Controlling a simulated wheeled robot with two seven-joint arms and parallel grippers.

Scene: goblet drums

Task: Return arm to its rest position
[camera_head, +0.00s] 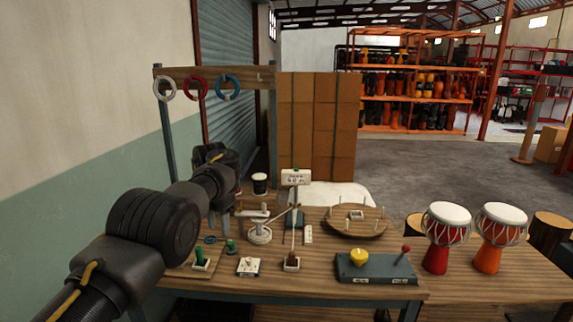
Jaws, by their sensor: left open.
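My left arm comes in from the left and reaches over the workbench (330,283). My left gripper (219,214) is at its far end, with its fingers pointing down above the back left of the bench. The fingers are small and partly hidden by the arm; the gripper is open and I see nothing held in it. A red goblet drum (436,255) and an orange goblet drum (489,258), both with white heads, stand upright on the right side, well apart from the gripper. My right gripper is not in view.
A rail with white, red and blue rings (227,86) rises behind the arm.

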